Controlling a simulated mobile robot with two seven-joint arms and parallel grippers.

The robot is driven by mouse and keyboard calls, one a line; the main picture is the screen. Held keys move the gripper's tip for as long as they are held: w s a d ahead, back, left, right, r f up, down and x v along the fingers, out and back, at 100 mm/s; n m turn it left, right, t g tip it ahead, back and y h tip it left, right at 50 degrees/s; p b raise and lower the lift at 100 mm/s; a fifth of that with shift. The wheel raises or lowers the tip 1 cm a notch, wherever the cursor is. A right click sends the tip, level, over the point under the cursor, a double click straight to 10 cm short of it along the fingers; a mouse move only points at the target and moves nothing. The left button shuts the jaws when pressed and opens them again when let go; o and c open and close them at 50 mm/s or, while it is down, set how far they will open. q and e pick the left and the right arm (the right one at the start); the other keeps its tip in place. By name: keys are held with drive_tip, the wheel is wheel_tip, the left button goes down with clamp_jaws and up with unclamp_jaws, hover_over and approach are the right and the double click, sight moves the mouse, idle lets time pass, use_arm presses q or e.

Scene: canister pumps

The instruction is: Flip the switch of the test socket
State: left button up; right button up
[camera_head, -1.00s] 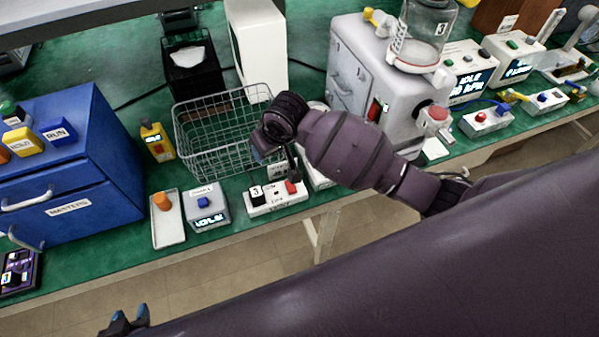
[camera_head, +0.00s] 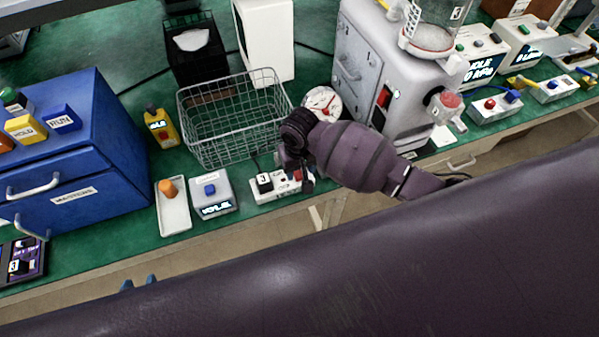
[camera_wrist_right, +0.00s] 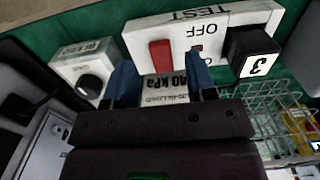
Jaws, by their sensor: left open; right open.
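The white test socket (camera_head: 262,196) lies near the front edge of the green bench. In the right wrist view the socket (camera_wrist_right: 222,25) shows "TEST" and "OFF" lettering, a red switch (camera_wrist_right: 160,55) and a black plug marked 3 (camera_wrist_right: 252,52). My right gripper (camera_head: 300,170) is over the socket's right end and partly hides it. In the wrist view its open blue fingers (camera_wrist_right: 160,82) straddle the line to the red switch, with nothing held. Contact cannot be told. My left gripper (camera_head: 138,283) shows only its blue fingertips at the bottom, away from the socket.
A wire basket (camera_head: 205,150) stands behind the socket. A small box with a blue button (camera_head: 211,200) and a tray (camera_head: 174,217) are to its left. A round gauge (camera_head: 321,103) and a large grey machine (camera_head: 357,60) stand behind and right.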

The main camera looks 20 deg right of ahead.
sight(298, 174)
drive_tip(key=shift+f, duration=1.4)
